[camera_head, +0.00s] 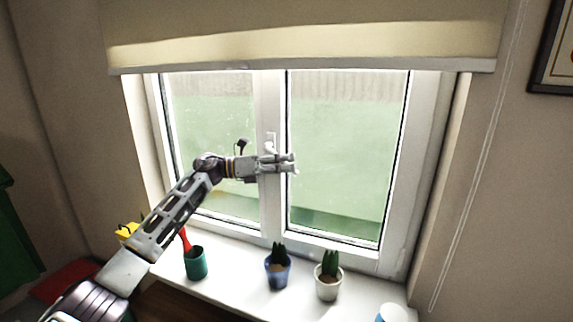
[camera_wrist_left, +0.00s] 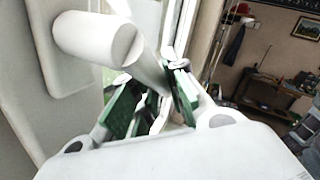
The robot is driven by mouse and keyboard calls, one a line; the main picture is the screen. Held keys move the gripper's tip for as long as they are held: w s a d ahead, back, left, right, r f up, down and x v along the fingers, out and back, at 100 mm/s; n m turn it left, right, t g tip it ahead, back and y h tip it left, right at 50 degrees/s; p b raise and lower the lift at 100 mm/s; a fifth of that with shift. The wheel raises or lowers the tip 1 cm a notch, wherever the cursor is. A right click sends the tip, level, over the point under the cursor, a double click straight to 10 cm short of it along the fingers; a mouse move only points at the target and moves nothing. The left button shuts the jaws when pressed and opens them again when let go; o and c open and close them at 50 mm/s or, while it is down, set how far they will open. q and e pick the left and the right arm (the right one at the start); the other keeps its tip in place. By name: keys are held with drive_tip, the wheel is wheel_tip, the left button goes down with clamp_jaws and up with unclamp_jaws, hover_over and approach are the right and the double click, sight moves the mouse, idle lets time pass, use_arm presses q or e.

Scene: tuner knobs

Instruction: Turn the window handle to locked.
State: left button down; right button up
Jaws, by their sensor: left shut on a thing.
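The white window handle (camera_head: 270,143) is mounted on the middle frame post of the window. My left gripper (camera_head: 290,163) reaches in from the left and lies across the post just below the handle's hub. In the left wrist view the round white handle hub (camera_wrist_left: 98,40) is large at the upper left. Its lever (camera_wrist_left: 146,68) runs down between the green pads of my left gripper (camera_wrist_left: 152,105), which is shut on it. In the head view the gripper hides the lever, so its exact angle is hard to tell. My right gripper is not in view.
On the white sill (camera_head: 230,290) stand a green pot (camera_head: 196,264) with a red item, a blue plant pot (camera_head: 278,272), a white plant pot (camera_head: 328,286) and a blue-and-white cup (camera_head: 392,313). A blind (camera_head: 300,35) hangs above; a cord (camera_head: 472,170) hangs at right.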

use_arm(q)
drive_tip(key=c, duration=1.4)
unclamp_jaws()
drive_tip(key=shift+c, duration=0.2)
drive_tip(key=s+a+f, duration=0.1)
drive_tip(key=a, duration=1.1)
drive_tip(key=shift+s, duration=0.1)
